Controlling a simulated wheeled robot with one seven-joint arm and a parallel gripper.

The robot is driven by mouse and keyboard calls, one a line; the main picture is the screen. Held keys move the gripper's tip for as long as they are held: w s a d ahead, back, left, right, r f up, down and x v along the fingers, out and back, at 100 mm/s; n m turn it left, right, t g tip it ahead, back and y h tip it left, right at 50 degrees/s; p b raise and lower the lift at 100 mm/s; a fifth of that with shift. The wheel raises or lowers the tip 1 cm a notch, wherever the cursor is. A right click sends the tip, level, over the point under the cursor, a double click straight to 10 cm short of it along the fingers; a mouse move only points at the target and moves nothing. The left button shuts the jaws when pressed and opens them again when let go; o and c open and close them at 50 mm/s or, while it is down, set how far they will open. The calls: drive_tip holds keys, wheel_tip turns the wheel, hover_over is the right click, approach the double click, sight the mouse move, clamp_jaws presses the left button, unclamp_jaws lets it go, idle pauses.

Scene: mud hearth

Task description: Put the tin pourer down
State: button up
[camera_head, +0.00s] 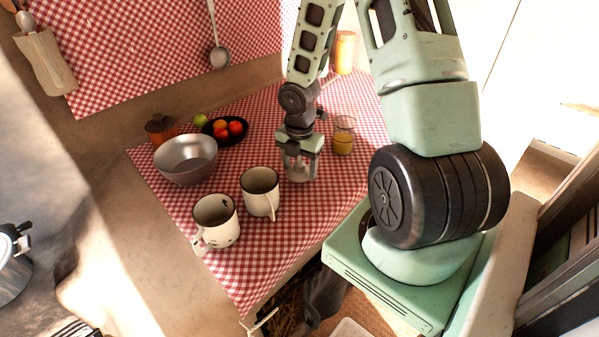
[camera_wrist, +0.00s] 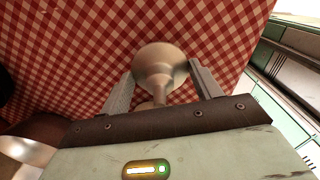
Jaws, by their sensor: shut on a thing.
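The tin pourer (camera_wrist: 160,60) is a pale metal, funnel-shaped piece, seen in the wrist view between my two fingers with its wide round end away from the wrist. My gripper (camera_head: 300,160) is shut on its narrower part and points down over the red checked cloth. In the head view the pourer (camera_head: 299,174) shows only as a small pale shape between and below the fingers, partly hidden by them. It is at or just above the cloth; I cannot tell whether it touches.
Two enamel mugs (camera_head: 260,192) (camera_head: 215,222) stand front left of my gripper on the checked tablecloth (camera_head: 250,258). A metal bowl (camera_head: 186,160), a black plate of fruit (camera_head: 240,137) and a brown pot (camera_head: 160,129) are further left. A glass (camera_head: 343,135) stands close on the right.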

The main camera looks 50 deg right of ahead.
drive_tip(key=shift+f, duration=0.85)
drive_tip(key=o, duration=1)
drive_tip(key=shift+f, duration=0.15)
drive_tip(key=shift+c, duration=0.2)
wheel_tip(320, 180, up, 12)
drive_tip(key=p, duration=0.3)
drive_tip(key=shift+r+p, duration=0.2)
drive_tip(key=shift+p, duration=0.15)
drive_tip(key=a+r+m, duration=0.3)
drive_tip(key=a+r, duration=0.1)
drive_tip(key=a, duration=0.8)
drive_tip(key=s+a+r+m, duration=0.4)
drive_tip(key=s+a, duration=0.4)
drive_tip(key=a, duration=0.2)
drive_tip(key=s+a+r+m, duration=0.4)
drive_tip(key=s+a, duration=0.4)
drive_tip(key=a, duration=0.2)
drive_tip(key=shift+a+m+y, duration=0.3)
drive_tip(key=shift+a+m, duration=0.1)
drive_tip(key=shift+m, duration=0.5)
